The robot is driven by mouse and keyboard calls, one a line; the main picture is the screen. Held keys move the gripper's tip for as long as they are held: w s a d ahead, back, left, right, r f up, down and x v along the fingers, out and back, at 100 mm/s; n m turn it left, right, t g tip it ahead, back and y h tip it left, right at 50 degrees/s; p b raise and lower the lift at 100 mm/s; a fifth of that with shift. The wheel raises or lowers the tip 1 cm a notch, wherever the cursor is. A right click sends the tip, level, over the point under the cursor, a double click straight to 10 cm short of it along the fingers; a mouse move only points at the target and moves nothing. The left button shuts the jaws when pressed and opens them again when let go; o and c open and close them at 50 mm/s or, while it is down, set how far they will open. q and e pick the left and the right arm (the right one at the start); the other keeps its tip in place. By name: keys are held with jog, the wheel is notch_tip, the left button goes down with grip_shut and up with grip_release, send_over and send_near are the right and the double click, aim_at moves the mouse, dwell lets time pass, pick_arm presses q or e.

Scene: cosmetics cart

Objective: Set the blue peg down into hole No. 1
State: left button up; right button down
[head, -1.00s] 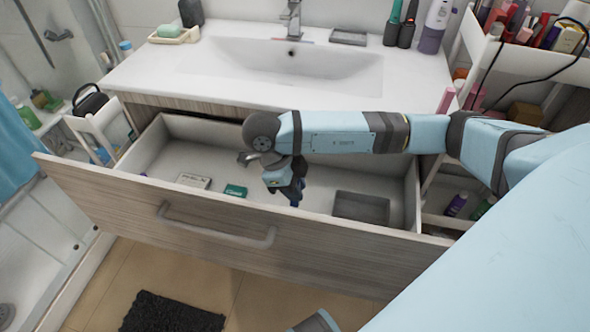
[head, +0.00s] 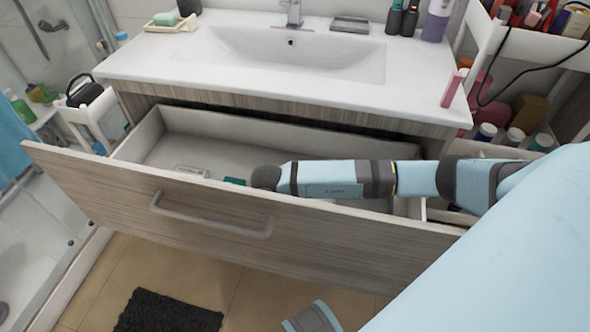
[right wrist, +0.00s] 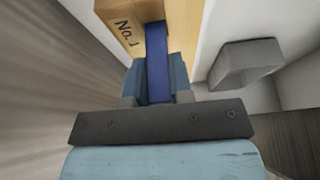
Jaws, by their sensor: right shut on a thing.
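My right gripper (right wrist: 157,90) is shut on the blue peg (right wrist: 157,55) in the right wrist view. The peg's far end meets a tan wooden block (right wrist: 180,22) inside the drawer, next to its "No. 1" label (right wrist: 126,27). I cannot tell whether the peg's tip is in the hole or only over it, since the hole is hidden. In the head view my right arm reaches low into the drawer, and the drawer front hides the gripper, peg and block. My left gripper is not in view.
The open drawer's wooden front (head: 110,190) stands close before my arm. A grey open box (right wrist: 245,63) lies right of the block in the wrist view. A whitish box (head: 192,171) and a green item (head: 234,181) lie in the drawer. The sink counter (head: 150,72) overhangs the drawer's back.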

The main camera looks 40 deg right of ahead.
jog(key=shift+f, duration=0.6)
jog(key=shift+f, duration=0.15)
jog(key=c, duration=1)
grip_release()
jog(key=shift+r, duration=0.3)
jog(key=p+v, duration=0.2)
jog(key=v, duration=0.9)
jog(key=shift+w+a+r, duration=0.1)
jog(key=shift+w+r, duration=0.05)
jog(key=shift+r, duration=0.2)
